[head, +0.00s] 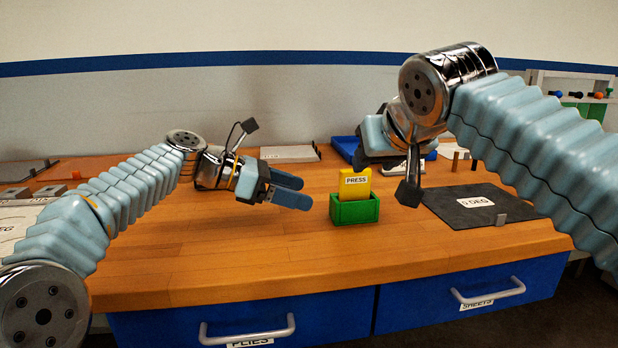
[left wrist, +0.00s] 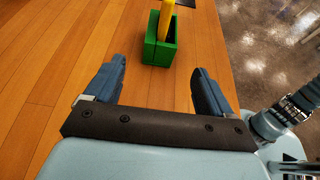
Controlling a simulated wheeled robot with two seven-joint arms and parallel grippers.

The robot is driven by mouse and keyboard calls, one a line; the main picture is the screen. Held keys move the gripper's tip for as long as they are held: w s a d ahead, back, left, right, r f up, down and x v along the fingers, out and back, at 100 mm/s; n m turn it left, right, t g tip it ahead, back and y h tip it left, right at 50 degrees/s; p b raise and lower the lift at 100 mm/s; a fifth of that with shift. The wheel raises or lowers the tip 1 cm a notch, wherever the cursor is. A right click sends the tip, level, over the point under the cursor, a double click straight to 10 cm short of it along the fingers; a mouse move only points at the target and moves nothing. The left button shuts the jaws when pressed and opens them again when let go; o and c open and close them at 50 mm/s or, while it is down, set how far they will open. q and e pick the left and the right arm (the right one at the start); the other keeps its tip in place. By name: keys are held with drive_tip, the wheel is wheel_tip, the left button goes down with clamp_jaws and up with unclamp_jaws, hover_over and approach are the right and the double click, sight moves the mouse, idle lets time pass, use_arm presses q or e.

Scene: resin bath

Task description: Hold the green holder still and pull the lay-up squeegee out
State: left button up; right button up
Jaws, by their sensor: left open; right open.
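The green holder (head: 355,211) stands on the wooden bench near its front edge. The yellow squeegee (head: 355,185), labelled PRESS, stands upright in it with its upper part showing. In the left wrist view the green holder (left wrist: 160,50) and the yellow squeegee (left wrist: 165,20) lie ahead, beyond the fingertips. My left gripper (head: 298,191) is open and empty, to the left of the holder and apart from it. My right gripper (head: 372,158) is above and behind the squeegee to the right; its fingers are largely hidden by its own wrist and nothing shows in it.
A dark mat (head: 465,207) labelled 0 DEG lies to the right of the holder. A blue tray (head: 345,146) and a pale labelled plate (head: 290,153) lie at the back. Blue drawers are below the bench edge. The bench in front of the left gripper is clear.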

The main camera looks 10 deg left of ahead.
sight(332, 202)
use_arm(q)
drive_tip(key=x, duration=1.1)
drive_tip(key=c, duration=1.1)
